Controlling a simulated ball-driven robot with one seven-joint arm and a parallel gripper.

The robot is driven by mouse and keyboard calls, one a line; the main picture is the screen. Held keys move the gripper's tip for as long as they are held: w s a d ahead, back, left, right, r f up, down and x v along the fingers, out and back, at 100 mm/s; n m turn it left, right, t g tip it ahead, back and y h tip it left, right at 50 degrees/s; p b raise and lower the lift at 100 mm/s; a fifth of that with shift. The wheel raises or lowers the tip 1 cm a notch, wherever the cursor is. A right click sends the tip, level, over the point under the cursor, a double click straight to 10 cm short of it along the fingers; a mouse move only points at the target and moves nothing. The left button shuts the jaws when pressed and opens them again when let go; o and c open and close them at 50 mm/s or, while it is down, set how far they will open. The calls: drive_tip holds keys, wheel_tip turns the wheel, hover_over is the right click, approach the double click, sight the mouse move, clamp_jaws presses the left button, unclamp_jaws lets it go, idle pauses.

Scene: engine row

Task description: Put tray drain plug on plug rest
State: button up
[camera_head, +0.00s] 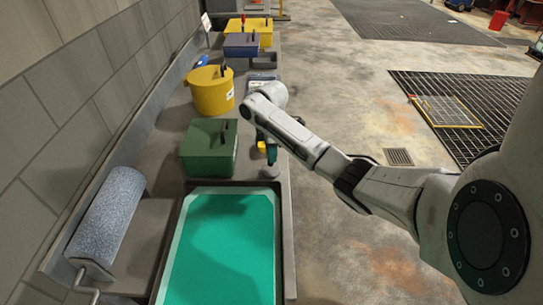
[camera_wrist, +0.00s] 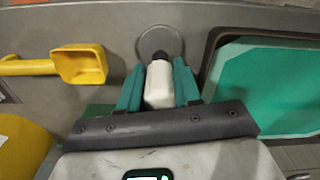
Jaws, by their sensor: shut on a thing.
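My gripper (camera_wrist: 158,82) has its teal fingers shut on a pale block with a dark end, which I take to be the tray drain plug (camera_wrist: 160,90). The dark end points to a round grey disc (camera_wrist: 152,32), probably the plug rest, on the bench. The plug overlaps the disc's near edge in the wrist view; I cannot tell whether they touch. In the head view my gripper (camera_head: 271,154) points down at the bench's right side, just beyond a small grey round piece (camera_head: 270,172). The plug is not clear there.
A tray of teal liquid (camera_head: 225,250) lies nearest, also in the wrist view (camera_wrist: 270,90). A green box (camera_head: 208,150) and yellow bucket (camera_head: 212,92) stand left of my gripper. A yellow scoop (camera_wrist: 82,66) lies close by. A grey roller (camera_head: 107,220) lies by the wall.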

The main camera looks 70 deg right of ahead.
drive_tip(key=shift+f, duration=1.05)
drive_tip(key=shift+f, duration=0.1)
drive_tip(key=o, duration=1)
drive_tip(key=shift+o, duration=0.2)
wheel_tip(320, 180, up, 12)
drive_tip(key=shift+r, duration=0.15)
